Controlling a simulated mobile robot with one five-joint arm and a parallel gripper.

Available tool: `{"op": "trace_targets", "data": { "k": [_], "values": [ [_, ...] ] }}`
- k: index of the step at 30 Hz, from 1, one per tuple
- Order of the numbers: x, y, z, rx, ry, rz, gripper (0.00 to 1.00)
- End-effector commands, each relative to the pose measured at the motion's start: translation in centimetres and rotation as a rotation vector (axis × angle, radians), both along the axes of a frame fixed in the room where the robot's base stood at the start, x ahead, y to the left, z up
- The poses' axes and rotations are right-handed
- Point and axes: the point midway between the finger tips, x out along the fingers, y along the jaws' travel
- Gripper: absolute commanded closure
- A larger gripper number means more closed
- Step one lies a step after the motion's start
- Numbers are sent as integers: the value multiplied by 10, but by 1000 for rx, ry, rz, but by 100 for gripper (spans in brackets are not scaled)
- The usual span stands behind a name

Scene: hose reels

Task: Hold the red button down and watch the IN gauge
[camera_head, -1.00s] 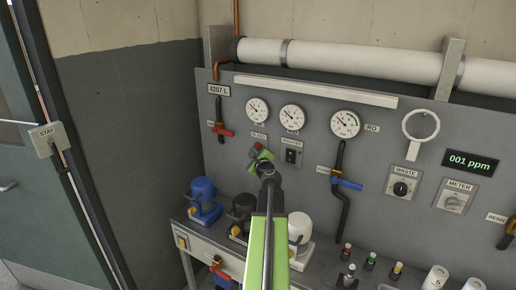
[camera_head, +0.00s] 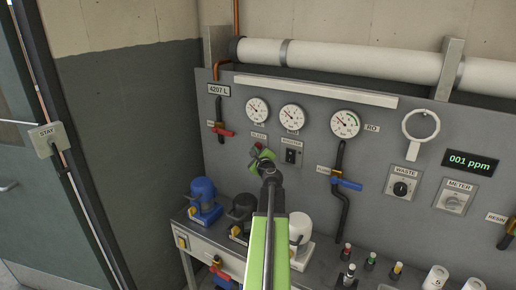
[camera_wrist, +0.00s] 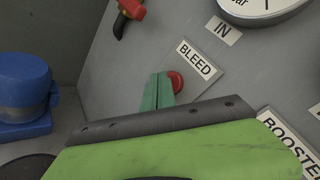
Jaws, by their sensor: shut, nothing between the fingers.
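The round red button (camera_wrist: 177,81) is on the grey panel beside the BLEED label (camera_wrist: 195,60). In the head view the button (camera_head: 257,146) shows just past my fingertips. My gripper (camera_wrist: 162,90) has its green fingers shut and empty. Their tips overlap the button's left side in the wrist view; I cannot tell whether they press it. The IN gauge (camera_head: 257,110) is the leftmost white dial, above the button, with its needle toward the upper left. In the wrist view only the lower edge of the gauge (camera_wrist: 262,14) shows, above its IN label (camera_wrist: 222,29).
Two more gauges (camera_head: 292,118) (camera_head: 345,124) sit to the right. A BOOSTER switch (camera_head: 291,156) is close right of the button. A red-handled valve (camera_head: 221,131) is to the left. Blue, black and white pumps (camera_head: 204,198) stand below on the bench.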

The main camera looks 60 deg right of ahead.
Motion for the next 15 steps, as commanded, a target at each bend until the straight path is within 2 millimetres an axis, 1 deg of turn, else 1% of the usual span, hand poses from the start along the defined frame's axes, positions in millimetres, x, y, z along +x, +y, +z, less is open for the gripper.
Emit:
{"op": "trace_targets", "data": {
  "k": [15],
  "values": [
    [0,-7,0,0,0,0,100]
  ]
}}
